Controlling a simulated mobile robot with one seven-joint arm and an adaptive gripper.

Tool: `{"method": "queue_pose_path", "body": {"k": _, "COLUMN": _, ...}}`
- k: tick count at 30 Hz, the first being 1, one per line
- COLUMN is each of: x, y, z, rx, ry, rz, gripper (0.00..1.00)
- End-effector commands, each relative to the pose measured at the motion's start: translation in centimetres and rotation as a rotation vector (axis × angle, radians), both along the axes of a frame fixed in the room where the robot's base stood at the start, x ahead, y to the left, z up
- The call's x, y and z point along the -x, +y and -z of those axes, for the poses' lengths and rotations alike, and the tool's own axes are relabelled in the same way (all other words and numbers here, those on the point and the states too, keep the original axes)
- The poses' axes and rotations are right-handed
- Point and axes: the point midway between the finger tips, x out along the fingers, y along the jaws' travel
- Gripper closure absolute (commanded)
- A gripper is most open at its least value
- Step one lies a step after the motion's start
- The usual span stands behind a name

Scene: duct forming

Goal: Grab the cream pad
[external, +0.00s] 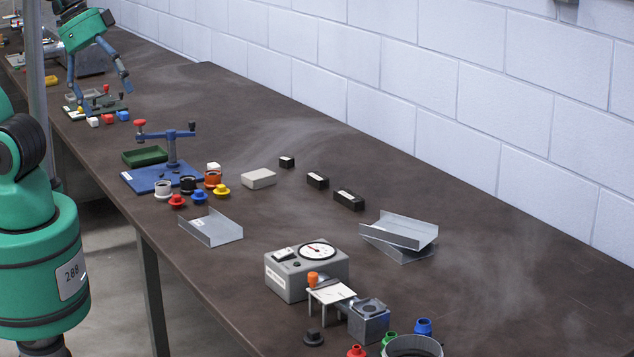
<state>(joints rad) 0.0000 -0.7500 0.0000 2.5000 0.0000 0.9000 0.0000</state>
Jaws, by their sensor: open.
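The cream pad (258,179) is a small pale off-white block lying flat on the dark bench, near the middle of the external view. It stands apart from its neighbours, with no part on top of it. My gripper (99,92) is at the upper left, pointing down with its two blue-grey fingers spread wide. It is open, with nothing seen held between the fingers. It is well to the left of the pad and farther along the bench, above a small fixture.
A blue stand (171,165) with a crossbar and several coloured knobs are left of the pad. Dark blocks (317,180) lie to its right. A metal channel (211,228), stacked channels (400,236) and a grey gauge box (306,272) are nearer. A block wall (400,85) backs the bench.

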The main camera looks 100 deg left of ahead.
Motion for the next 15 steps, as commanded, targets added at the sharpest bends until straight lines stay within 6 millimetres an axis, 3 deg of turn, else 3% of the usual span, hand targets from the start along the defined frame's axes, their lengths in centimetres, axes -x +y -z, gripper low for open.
{"method": "queue_pose_path", "body": {"k": 8, "x": -0.6, "y": 0.4, "z": -0.2, "rx": -0.010, "ry": 0.006, "rz": 0.002, "gripper": 0.08}}
{"method": "queue_pose_path", "body": {"k": 15, "x": -3.6, "y": 2.8, "z": -0.9, "rx": -0.062, "ry": 0.042, "rz": 0.025, "gripper": 0.08}}
